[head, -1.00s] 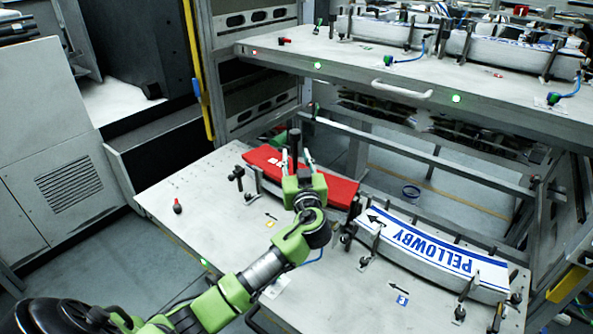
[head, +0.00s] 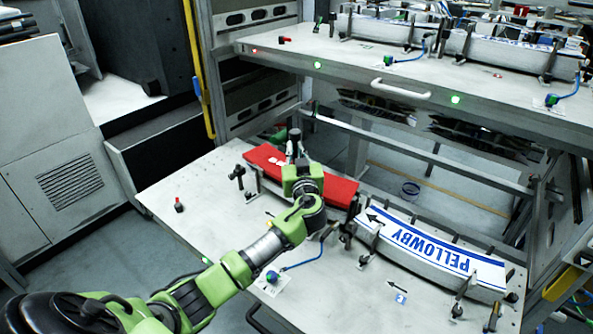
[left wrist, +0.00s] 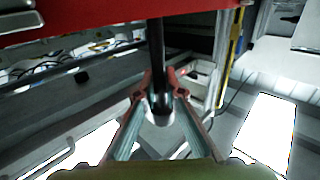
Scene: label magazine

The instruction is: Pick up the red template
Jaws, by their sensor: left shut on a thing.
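The red template (head: 335,188) is a long, slightly curved red piece with white marks, at the back of the tilted lower table. It also fills the top of the left wrist view (left wrist: 110,14). My left gripper (head: 297,168) is over its middle and hides part of it. In the left wrist view the fingers (left wrist: 160,88) are closed around a black upright post (left wrist: 157,55) that meets the red template. I cannot tell whether the template is lifted off the table. My right gripper is not in view.
A white curved piece marked PELLOWBY (head: 425,243) sits in clamps right of the template. The lower table (head: 200,205) has small clamps and a blue cable (head: 305,265). An upper shelf (head: 345,62) with more white pieces is above. The table's left part is mostly clear.

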